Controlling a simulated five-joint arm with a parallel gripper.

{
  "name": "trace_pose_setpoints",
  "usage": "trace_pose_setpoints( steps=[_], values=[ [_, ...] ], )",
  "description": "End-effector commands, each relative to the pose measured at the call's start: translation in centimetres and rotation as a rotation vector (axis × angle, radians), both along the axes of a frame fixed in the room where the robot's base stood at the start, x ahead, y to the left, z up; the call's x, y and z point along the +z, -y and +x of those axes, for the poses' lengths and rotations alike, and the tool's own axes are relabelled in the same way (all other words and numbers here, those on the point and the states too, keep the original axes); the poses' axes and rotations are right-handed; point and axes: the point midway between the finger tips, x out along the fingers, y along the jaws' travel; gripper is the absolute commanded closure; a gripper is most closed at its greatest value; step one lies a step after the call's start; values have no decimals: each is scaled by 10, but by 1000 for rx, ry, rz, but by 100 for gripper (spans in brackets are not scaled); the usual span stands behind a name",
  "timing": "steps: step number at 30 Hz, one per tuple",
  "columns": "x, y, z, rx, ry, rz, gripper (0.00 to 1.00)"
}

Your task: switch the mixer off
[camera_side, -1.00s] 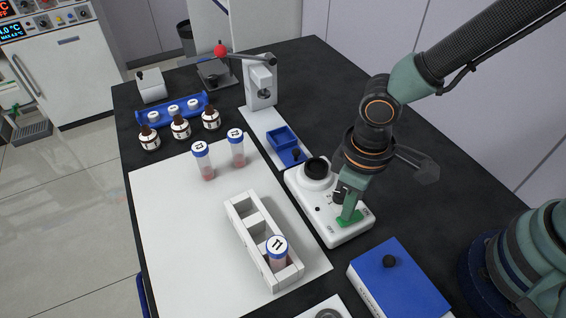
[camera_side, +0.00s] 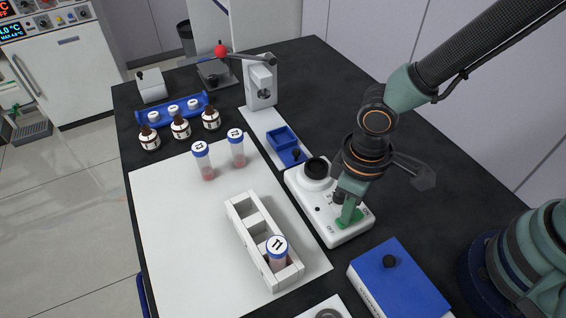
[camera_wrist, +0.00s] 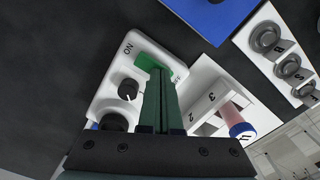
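The mixer (camera_side: 300,182) is a white box with a black round cup on top at its far end. It also shows in the wrist view (camera_wrist: 104,92) with a dark knob (camera_wrist: 128,89). A green rocker switch (camera_side: 349,217) sits at its near end, between the marks ON and OFF in the wrist view (camera_wrist: 147,62). My gripper (camera_side: 345,209) points down with its tips at the switch, on the side toward OFF in the wrist view (camera_wrist: 160,72). The fingers look closed together with nothing between them. They hide part of the switch, and its tilt is unclear.
A white rack (camera_side: 236,222) with one capped tube (camera_side: 277,252) stands left of the mixer. Two more tubes (camera_side: 203,160) stand behind it on the white mat (camera_side: 180,240). A blue box (camera_side: 410,285) with a black knob is at the near right.

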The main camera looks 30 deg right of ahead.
Motion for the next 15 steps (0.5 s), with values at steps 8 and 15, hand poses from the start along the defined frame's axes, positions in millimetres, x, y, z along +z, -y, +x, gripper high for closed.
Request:
trace_pose_setpoints(
  steps=[8,15],
  values=[
    [11,0,1,0,2,2,100],
    [28,0,1,0,2,2,100]
  ],
)
